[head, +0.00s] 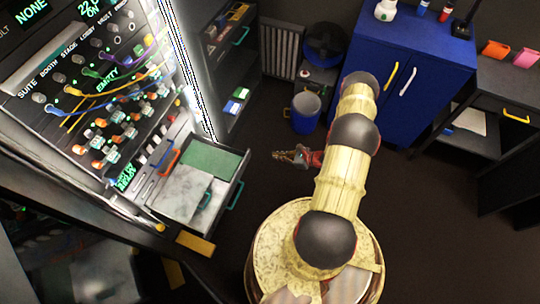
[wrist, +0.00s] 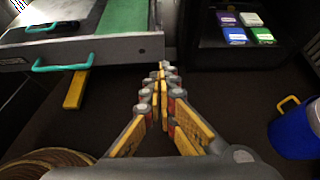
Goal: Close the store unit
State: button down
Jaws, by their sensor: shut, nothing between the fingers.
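An open drawer (head: 226,190) sticks out from the lower right of the lit control panel. It holds a green sheet (head: 212,158) and a pale marbled surface (head: 178,192), and has a teal handle (head: 236,195) on its front. In the wrist view the drawer front (wrist: 115,52) and its teal handle (wrist: 62,63) are at the upper left. My gripper (head: 277,155) is over the floor to the right of the drawer, apart from it. In the wrist view its fingers (wrist: 164,68) are together and empty, with the tips right of the drawer front. Which piece is the store unit is not labelled.
A dark shelf unit (head: 252,60) with a teal handle and small coloured boxes (head: 236,101) stands behind. A blue bin (head: 305,112) and a blue cabinet (head: 365,55) are beyond my gripper. A yellow bar (head: 196,243) is below the drawer. Floor between is clear.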

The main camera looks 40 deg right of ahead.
jog(key=w+r+b+x, duration=0.1)
jog(key=b+x, duration=0.1)
jog(key=x, duration=1)
jog(key=shift+a+r+b, duration=0.3)
jog(key=shift+r+b, duration=0.05)
